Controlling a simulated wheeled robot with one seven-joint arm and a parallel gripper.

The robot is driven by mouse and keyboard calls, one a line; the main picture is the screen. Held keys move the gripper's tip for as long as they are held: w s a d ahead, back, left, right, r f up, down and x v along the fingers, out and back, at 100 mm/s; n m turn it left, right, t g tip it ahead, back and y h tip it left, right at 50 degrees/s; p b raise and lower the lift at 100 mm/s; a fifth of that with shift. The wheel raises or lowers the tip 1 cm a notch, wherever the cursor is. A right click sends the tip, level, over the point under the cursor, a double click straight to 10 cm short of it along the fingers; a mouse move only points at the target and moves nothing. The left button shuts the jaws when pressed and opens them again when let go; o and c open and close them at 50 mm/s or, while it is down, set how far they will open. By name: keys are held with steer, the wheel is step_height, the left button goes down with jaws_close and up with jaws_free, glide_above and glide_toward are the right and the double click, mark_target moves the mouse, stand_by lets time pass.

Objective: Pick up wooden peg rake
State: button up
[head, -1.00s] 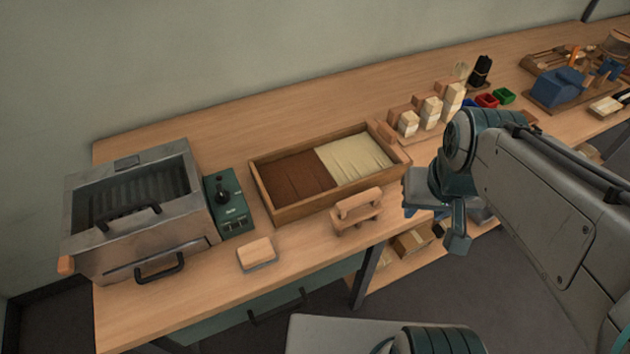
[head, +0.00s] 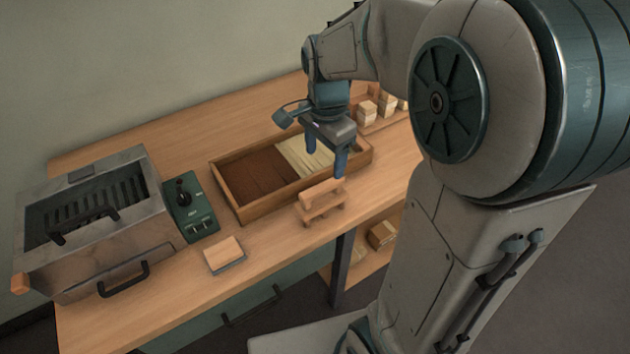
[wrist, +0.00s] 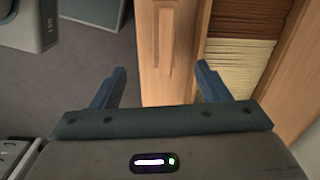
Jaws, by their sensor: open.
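The wooden peg rake (head: 320,199) stands on the bench in front of the divided tray, its bar raised on short legs over a base. In the wrist view the rake (wrist: 160,50) lies ahead, between the lines of the two fingers. My gripper (head: 326,165) hangs over the tray's right part, just behind and above the rake, with blue fingers pointing down. In the wrist view my gripper (wrist: 158,88) has its fingers spread wide with nothing between them. The rake's pegs are too small to make out.
The wooden tray (head: 247,213) holds brown and cream bristles behind the rake. A pale block on a grey base (head: 224,253) lies to the left. A metal trough machine (head: 95,225) and green control box (head: 190,207) stand further left. The bench's front edge is close to the rake.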

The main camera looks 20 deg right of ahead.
steer(key=m, duration=0.1)
glide_above(322, 199)
steer(key=f, duration=0.8)
steer(key=shift+s+f+b, duration=0.2)
steer(key=shift+f+b, duration=0.05)
steer(key=shift+b, duration=0.1)
steer(key=shift+w+f, duration=0.15)
steer(key=shift+f, duration=2.85)
steer(key=c, duration=1.2)
steer(key=shift+o, duration=0.2)
steer(key=shift+r, duration=0.1)
